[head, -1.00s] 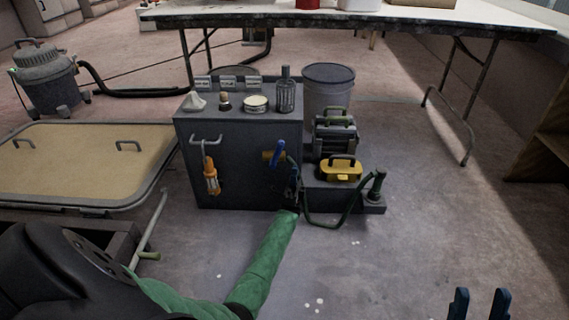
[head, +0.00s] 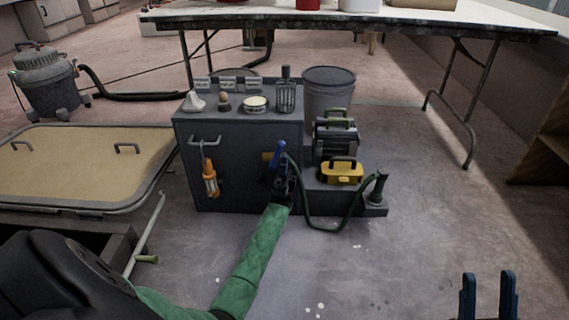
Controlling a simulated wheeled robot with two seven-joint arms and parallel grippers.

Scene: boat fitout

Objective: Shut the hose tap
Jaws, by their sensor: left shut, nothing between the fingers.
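The hose tap (head: 267,156) is a brass fitting on the front of the dark grey cabinet, with a blue lever (head: 280,152). The lever stands close to upright, leaning slightly. A dark green hose (head: 327,229) loops from beside the tap to a nozzle (head: 379,185) standing at the right. My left gripper (head: 282,175), at the end of the green-sleeved arm, is shut and empty just below the lever. Whether it touches the lever is hard to tell, as they overlap. My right gripper (head: 488,292) is open and empty at the bottom right.
An orange lamp (head: 210,180) hangs from a handle on the cabinet (head: 240,190). A yellow toolbox (head: 342,172) sits on the low step to the right, before a grey bin (head: 329,92). A beige hatch panel (head: 80,165) lies left. The floor at right is clear.

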